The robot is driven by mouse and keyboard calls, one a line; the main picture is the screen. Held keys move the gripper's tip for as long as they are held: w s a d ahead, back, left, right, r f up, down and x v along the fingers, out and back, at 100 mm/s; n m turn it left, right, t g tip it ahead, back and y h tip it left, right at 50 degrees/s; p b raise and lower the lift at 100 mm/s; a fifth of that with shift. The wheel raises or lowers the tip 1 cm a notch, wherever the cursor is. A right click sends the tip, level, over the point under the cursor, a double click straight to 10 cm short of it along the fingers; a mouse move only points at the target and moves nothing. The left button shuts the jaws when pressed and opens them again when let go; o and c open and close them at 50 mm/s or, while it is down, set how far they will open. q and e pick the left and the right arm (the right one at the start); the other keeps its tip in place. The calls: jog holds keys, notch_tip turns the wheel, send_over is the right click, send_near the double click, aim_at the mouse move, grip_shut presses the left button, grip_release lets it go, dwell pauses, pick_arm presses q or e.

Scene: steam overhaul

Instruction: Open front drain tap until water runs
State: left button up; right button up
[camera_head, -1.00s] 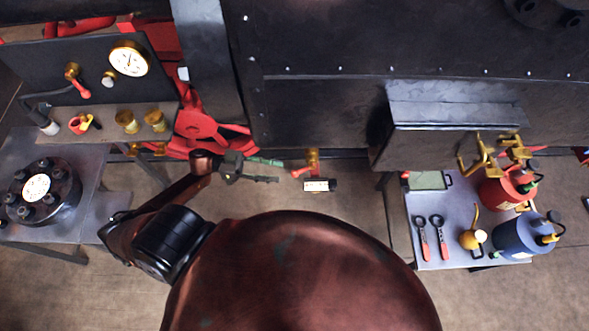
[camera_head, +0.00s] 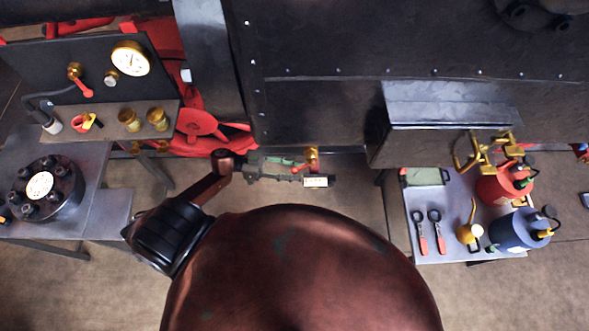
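A small brass tap (camera_head: 311,155) with a red lever (camera_head: 299,169) hangs under the lower edge of the black engine side, near the middle of the head view. A small white label plate (camera_head: 316,182) sits just below it; its text is too small to read. The red lever points left and down from the brass body. My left gripper (camera_head: 292,171) reaches in from the left at the lever. Its two fingers are apart, one above and one below the lever's tip; I cannot tell whether they touch it. No running water shows. My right gripper is not in view.
A panel with a gauge (camera_head: 131,58) and a bench (camera_head: 90,230) with a round flanged part stand left. A side table (camera_head: 437,257) at right holds wrenches, a red can (camera_head: 500,187) and a blue can (camera_head: 518,231). Brass fittings (camera_head: 488,152) stick out above it.

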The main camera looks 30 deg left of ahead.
pick_arm(q)
jog(key=c, duration=0.8)
grip_shut()
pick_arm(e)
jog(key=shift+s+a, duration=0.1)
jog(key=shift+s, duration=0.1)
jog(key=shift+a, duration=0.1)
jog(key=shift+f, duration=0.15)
